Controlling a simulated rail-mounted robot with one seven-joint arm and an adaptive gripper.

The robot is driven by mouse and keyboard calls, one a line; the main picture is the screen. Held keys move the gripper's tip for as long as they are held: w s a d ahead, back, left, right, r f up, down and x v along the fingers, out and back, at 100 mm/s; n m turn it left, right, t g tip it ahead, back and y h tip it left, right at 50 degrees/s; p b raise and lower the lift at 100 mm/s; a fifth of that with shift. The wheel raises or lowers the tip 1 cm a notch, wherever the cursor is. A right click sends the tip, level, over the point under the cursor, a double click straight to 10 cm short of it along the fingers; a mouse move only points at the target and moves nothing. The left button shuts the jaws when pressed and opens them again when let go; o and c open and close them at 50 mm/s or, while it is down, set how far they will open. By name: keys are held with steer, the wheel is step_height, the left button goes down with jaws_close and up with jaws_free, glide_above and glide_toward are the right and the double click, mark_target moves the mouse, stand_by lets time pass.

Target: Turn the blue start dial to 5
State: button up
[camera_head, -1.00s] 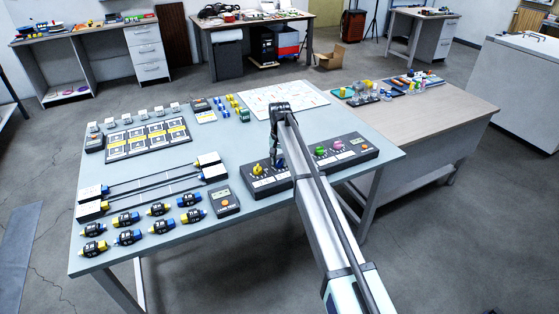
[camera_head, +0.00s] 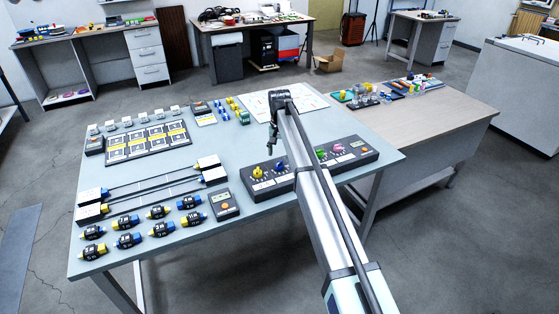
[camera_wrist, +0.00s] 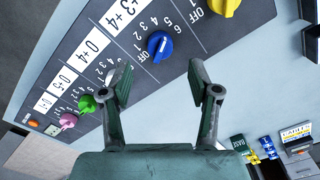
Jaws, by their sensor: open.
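The blue dial (camera_head: 281,166) sits on the dark control panel (camera_head: 358,159), right of the yellow dial (camera_head: 257,171). In the wrist view the blue dial (camera_wrist: 160,45) lies just beyond the fingertips, roughly centred between them and apart from both. A white line on its face slants toward the fingers; which number it marks I cannot tell. My gripper (camera_wrist: 158,72) is open and empty. In the head view my gripper (camera_head: 274,138) hangs above and behind the panel, near the blue dial.
A green dial (camera_wrist: 87,104) and a pink dial (camera_wrist: 68,121) share the panel. A small device with an orange button (camera_head: 224,204) lies left of the panel. Sensors and two rails lie farther left. The blue-grey tabletop behind the panel is clear near my gripper.

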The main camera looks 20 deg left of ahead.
mark_target(280, 163)
step_height(280, 163, up, 6)
steer(key=shift+d, duration=0.1)
stand_by(0.5)
